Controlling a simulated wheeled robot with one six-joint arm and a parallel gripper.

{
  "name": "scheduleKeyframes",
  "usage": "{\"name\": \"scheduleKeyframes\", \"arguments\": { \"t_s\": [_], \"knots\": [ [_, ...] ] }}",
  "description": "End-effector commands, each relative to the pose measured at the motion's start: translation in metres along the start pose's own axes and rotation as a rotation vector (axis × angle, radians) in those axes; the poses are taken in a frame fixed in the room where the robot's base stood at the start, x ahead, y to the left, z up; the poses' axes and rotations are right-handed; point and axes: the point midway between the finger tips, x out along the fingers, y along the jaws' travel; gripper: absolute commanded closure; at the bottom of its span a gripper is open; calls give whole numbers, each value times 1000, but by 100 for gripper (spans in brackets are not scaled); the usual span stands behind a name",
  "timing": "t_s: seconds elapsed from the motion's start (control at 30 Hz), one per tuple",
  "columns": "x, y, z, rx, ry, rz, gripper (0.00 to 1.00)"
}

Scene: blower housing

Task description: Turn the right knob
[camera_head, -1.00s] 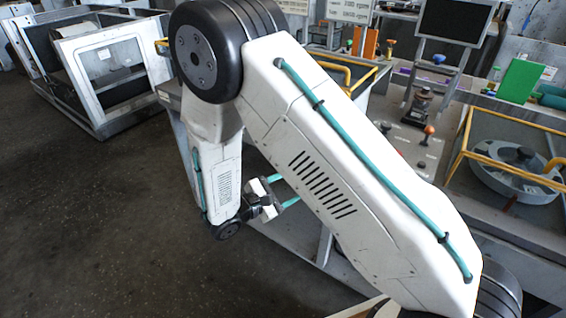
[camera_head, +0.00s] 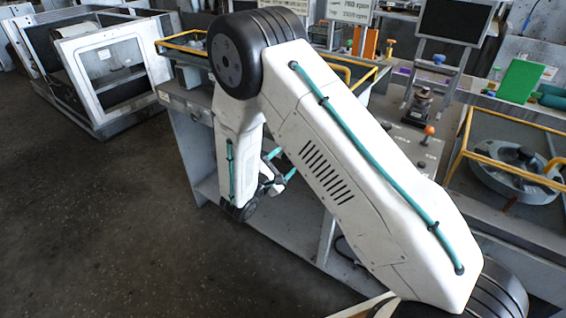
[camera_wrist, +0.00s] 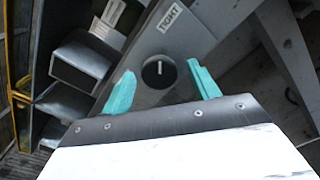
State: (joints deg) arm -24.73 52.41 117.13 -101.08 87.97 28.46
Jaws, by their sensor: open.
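The knob (camera_wrist: 158,73) is a dark round dial with a pale pointer line, set in a grey panel (camera_wrist: 196,40) in the wrist view. A tilted white label (camera_wrist: 170,17) beside it appears to end in "IGHT". My gripper (camera_wrist: 160,69) is open and empty, its two teal fingers at either side of the knob in the picture. Whether they touch it or are still short of the panel I cannot tell. In the head view my gripper (camera_head: 281,165) is beside the bench's side, partly hidden by my arm. The knob is hidden there.
A second white label (camera_wrist: 108,19) and grey box-shaped parts (camera_wrist: 88,64) lie left of the knob. A grey beam (camera_wrist: 290,45) is at right. A round housing (camera_head: 515,178) is at right.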

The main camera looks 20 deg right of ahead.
Motion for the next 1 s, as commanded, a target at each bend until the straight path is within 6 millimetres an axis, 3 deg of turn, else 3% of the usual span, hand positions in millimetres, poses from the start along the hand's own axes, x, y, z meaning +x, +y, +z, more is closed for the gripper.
{"name": "scheduleKeyframes", "arguments": {
  "t_s": [0.2, 0.37, 0.4, 0.73, 1.0],
  "knots": [
    [0, 0, 0, 0, 0, 0, 40],
    [0, 0, 0, 0, 0, 0, 81],
    [0, 0, 0, 0, 0, 0, 84],
    [0, 0, 0, -37, 0, 0, 84],
    [-1, -1, 0, -195, 1, 0, 84]
  ]
}}
